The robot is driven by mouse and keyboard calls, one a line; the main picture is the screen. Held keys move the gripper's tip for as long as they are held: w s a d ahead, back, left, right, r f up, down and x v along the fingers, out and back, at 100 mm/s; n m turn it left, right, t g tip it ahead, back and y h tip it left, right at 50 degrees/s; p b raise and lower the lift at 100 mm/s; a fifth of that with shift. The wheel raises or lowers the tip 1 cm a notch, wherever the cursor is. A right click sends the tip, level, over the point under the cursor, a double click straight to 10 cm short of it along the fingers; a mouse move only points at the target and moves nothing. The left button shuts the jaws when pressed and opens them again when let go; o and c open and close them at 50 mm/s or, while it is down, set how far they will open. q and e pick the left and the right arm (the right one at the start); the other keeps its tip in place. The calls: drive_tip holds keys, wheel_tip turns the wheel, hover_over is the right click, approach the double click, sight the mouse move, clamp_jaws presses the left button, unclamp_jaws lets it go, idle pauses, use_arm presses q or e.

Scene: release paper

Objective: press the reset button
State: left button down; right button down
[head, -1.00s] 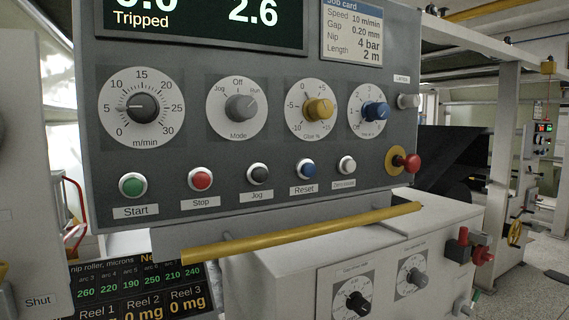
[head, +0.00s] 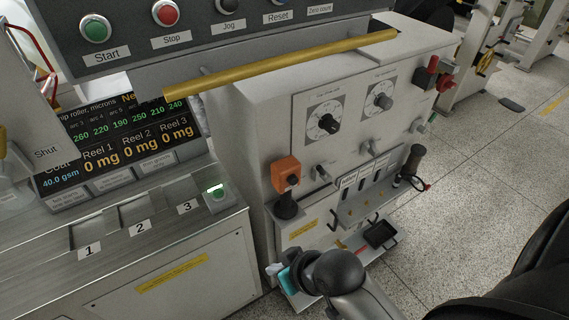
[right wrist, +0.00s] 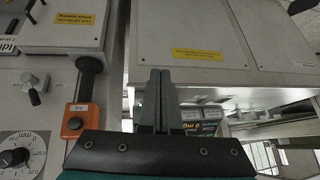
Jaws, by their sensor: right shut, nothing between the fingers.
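The blue reset button (head: 279,2) is cut by the top edge of the head view, with its "Reset" label (head: 276,17) just below it on the dark control panel. My right gripper (head: 273,270) is low in the head view, well below the panel, beside the lower white cabinet; my own wrist partly hides it. In the right wrist view its two dark fingers (right wrist: 158,80) lie together, shut and empty. The reset button does not show in that view. My left gripper is not in view.
A yellow bar (head: 280,62) runs below the panel. An orange box (head: 286,174) and a tool shelf (head: 370,200) stick out from the white cabinet (head: 262,110). A bench with numbered slots (head: 140,228) stands at left. Speckled floor (head: 460,190) is open at right.

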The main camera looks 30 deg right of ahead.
drive_tip(key=w+a+r+m+t+y, duration=0.15)
drive_tip(key=w+r+t, duration=0.25)
drive_tip(key=r, duration=0.5)
drive_tip(key=w+r+m+t+y+p, duration=0.1)
drive_tip(key=w+r+t+y, duration=0.15)
drive_tip(key=r, duration=0.65)
drive_tip(key=w+r+m+t+y, duration=0.1)
drive_tip(key=w+r+t, duration=0.3)
drive_tip(key=r, duration=0.5)
drive_tip(key=d+r+m+t+h, duration=0.7)
drive_tip(key=d+r+m+h, duration=0.8)
drive_tip(key=d+m+h, duration=0.1)
drive_tip(key=shift+s+m+t, duration=0.3)
drive_tip(key=shift+m+t, duration=0.05)
drive_tip(key=shift+m, duration=0.4)
drive_tip(key=shift+w, duration=0.1)
drive_tip(key=w+b, duration=0.1)
drive_tip(key=w, duration=0.7)
drive_tip(key=shift+w+a, duration=0.3)
drive_tip(key=shift+a, duration=0.15)
drive_tip(key=shift+w, duration=0.1)
drive_tip(key=shift+w, duration=0.35)
